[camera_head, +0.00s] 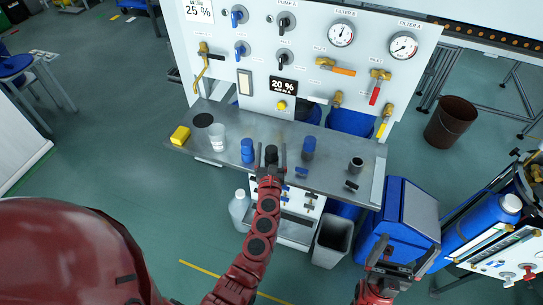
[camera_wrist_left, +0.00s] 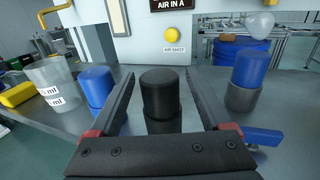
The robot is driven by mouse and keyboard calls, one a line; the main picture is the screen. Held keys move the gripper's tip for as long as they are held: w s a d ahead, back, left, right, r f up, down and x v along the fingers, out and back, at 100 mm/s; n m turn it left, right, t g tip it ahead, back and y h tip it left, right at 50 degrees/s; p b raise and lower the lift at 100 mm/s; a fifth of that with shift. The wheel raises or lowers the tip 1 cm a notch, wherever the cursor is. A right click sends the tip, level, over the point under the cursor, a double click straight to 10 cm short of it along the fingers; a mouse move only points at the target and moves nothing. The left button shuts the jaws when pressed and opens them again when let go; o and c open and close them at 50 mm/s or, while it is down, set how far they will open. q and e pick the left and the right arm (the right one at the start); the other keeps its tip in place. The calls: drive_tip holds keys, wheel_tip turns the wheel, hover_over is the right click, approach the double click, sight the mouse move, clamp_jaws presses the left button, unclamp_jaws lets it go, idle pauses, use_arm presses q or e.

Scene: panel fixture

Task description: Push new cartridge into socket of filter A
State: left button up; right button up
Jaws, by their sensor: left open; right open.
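My left gripper (camera_head: 271,158) is open over the bench. Its fingers stand on either side of a black cylindrical cartridge (camera_wrist_left: 160,92), with a gap visible on both sides in the left wrist view. The cartridge is upright above a dark round base (camera_wrist_left: 163,125); its seating depth is hidden. A blue cartridge (camera_wrist_left: 97,88) stands to the left. Another blue cartridge (camera_wrist_left: 247,68) stands upright in a grey socket (camera_wrist_left: 242,98) to the right, near a blue lever (camera_wrist_left: 264,137). Which socket belongs to filter A cannot be told. My right gripper (camera_head: 388,262) is open and empty, in front of the blue bin.
A clear beaker (camera_head: 218,145) and yellow block (camera_head: 180,135) stand at the bench's left. A dark round cup (camera_head: 355,165) is at its right. The panel (camera_head: 260,60) with valves and gauges rises behind. A blue bin (camera_head: 400,215) stands at lower right.

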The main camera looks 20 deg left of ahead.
sight(271, 148)
use_arm(q)
drive_tip(key=shift+c, duration=0.4)
clamp_jaws()
wheel_tip(271, 148, up, 10)
drive_tip(key=p, duration=0.7)
drive_tip(key=shift+r, duration=0.1)
